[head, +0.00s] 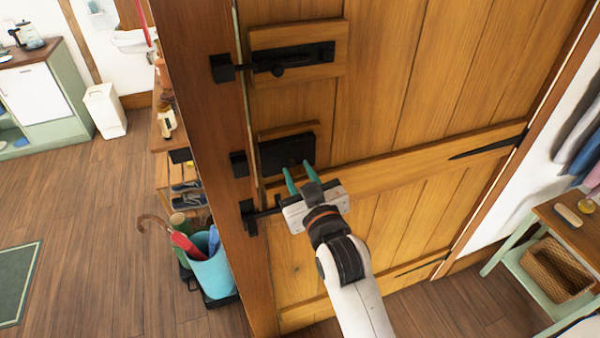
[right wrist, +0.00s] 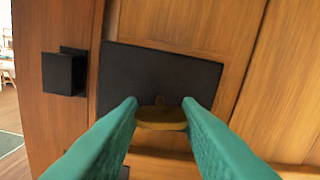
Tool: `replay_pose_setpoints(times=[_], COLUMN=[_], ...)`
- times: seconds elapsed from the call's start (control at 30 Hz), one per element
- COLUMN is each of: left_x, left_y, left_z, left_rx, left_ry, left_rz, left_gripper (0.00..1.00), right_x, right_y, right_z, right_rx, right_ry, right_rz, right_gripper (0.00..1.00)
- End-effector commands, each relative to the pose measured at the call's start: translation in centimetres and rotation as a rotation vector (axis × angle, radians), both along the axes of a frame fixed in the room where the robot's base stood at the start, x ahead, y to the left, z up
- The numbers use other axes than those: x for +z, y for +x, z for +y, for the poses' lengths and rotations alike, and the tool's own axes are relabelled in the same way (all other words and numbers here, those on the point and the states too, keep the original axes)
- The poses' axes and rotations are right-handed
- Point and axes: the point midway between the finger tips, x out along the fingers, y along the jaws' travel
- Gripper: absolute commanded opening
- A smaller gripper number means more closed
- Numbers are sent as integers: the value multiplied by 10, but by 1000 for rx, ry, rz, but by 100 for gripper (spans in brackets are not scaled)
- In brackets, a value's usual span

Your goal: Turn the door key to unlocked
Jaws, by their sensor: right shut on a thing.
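The wooden plank door (head: 400,70) stands in front of me, with a black lock box (head: 287,153) on its left side. The lock box fills the upper middle of the right wrist view (right wrist: 150,75). A brass-coloured key (right wrist: 162,118) sits at the lock's lower edge, its wide head lying across the gap between my green fingertips. My right gripper (head: 297,167) is shut on the key's head, with a finger at each side. In the head view the key cannot be made out. My left gripper is not in view.
A black bolt (head: 290,60) is above the lock and another black fitting (head: 250,215) below it. A black keeper (head: 240,164) is on the frame. A blue bucket (head: 212,270) stands left of the door; a green side table (head: 575,225) stands right.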

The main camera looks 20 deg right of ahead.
Motion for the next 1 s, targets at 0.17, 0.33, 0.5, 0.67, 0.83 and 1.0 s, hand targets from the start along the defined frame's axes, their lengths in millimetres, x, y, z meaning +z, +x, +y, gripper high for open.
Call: replay_pose_setpoints(times=[0.17, 0.33, 0.5, 0.67, 0.83, 1.0], left_x=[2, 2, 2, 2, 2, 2], left_y=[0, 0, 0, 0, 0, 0], left_z=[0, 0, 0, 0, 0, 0], left_rx=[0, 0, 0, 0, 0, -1], left_ry=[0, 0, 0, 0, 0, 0], left_rz=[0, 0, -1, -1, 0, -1], left_gripper=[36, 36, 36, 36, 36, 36], right_x=[-1, -2, -2, -2, -1, -1], right_y=[0, 0, 0, 0, 0, 0], right_z=[0, 0, 0, 0, 0, 0], right_rx=[-1, -1, -1, 0, 0, 0], right_ry=[45, 60, 61, 60, 60, 60], right_rz=[5, 6, 6, 6, 5, 4], right_gripper=[8, 8, 8, 8, 53, 53])
